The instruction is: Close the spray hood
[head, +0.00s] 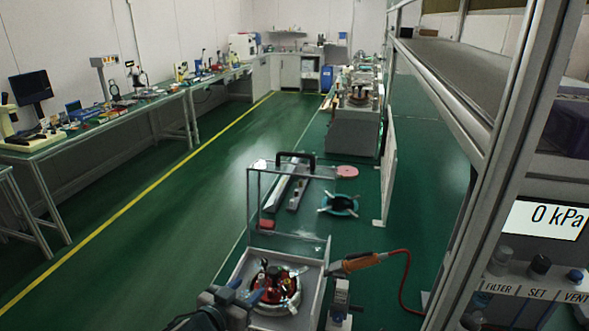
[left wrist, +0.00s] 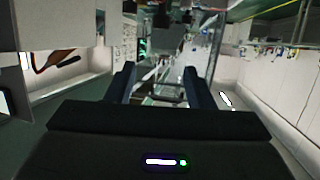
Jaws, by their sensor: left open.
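The spray hood (head: 250,200), a clear box with thin grey edges, stands raised at the back of the nearest lapping machine (head: 315,292). The machine's round plate, with red and dark parts on it, is uncovered. A black handle (head: 295,156) shows at the hood's top edge; I cannot tell whether it is fixed to the hood. My left gripper (head: 232,292) is at the machine's near left corner, below the hood and apart from it. In the left wrist view its two fingers (left wrist: 161,88) are spread with nothing between them. My right gripper is not in view.
An orange-handled tool (head: 360,262) with a red hose lies at the machine's right. A shelf frame with a 0 kPa display (head: 545,218) stands close on the right. Benches (head: 100,125) line the left wall. The green floor between is clear.

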